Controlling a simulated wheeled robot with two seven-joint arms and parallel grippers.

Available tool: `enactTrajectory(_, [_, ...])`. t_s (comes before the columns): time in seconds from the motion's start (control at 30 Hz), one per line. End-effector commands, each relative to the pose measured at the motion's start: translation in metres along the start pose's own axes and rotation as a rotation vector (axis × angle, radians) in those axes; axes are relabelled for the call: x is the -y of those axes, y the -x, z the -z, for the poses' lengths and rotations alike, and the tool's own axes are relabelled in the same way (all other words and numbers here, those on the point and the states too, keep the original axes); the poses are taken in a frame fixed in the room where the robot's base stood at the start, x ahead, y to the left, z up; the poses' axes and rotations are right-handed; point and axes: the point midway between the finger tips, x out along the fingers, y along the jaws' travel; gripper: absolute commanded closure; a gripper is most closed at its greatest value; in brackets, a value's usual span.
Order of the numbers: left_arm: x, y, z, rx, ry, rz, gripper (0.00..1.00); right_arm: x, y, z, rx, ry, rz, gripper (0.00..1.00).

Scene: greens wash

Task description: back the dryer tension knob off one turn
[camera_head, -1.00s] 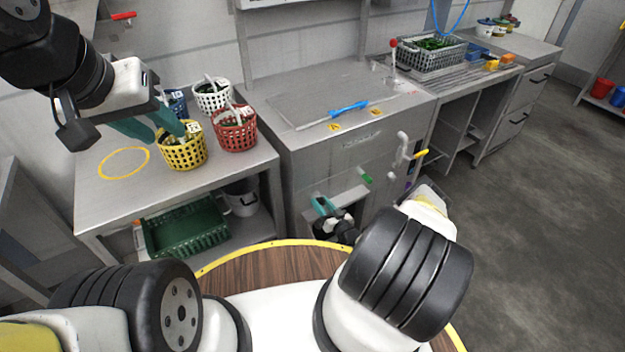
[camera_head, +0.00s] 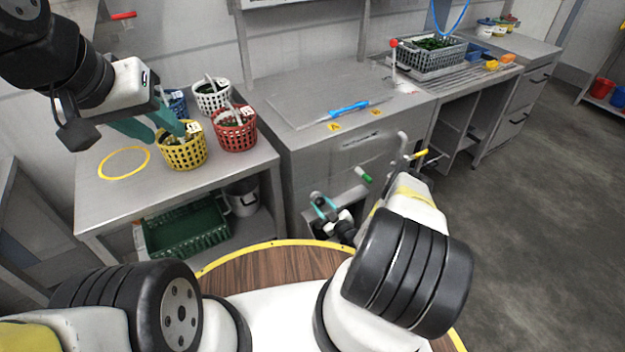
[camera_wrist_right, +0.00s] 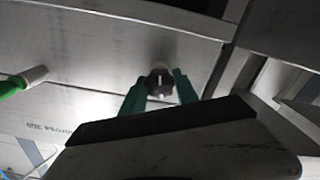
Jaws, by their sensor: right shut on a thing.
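The tension knob (camera_wrist_right: 160,82) is a small dark round knob with a pale mark, on a grey metal panel in the right wrist view. My right gripper (camera_wrist_right: 160,88) has its teal fingers on both sides of the knob and is shut on it. In the head view this gripper (camera_head: 322,208) is low at the front of the grey metal cabinet (camera_head: 350,155), partly hidden by my own arm.
White (camera_head: 212,97) and red (camera_head: 236,130) baskets stand on the left table, with a green crate (camera_head: 186,232) below. A green-ended handle (camera_head: 364,175) and a yellow-ended lever (camera_head: 418,155) stick out near my right arm. A blue tool (camera_head: 350,108) lies on the cabinet top.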

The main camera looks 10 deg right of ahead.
Motion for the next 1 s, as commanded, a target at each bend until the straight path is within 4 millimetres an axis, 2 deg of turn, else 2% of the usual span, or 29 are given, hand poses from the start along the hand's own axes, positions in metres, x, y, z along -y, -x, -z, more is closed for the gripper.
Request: enactTrajectory(1.0, [0.0, 0.0, 0.0, 0.0, 0.0, 0.0, 0.64, 0.0011, 0.001, -0.0015, 0.003, 0.967, 0.004, 1.0])
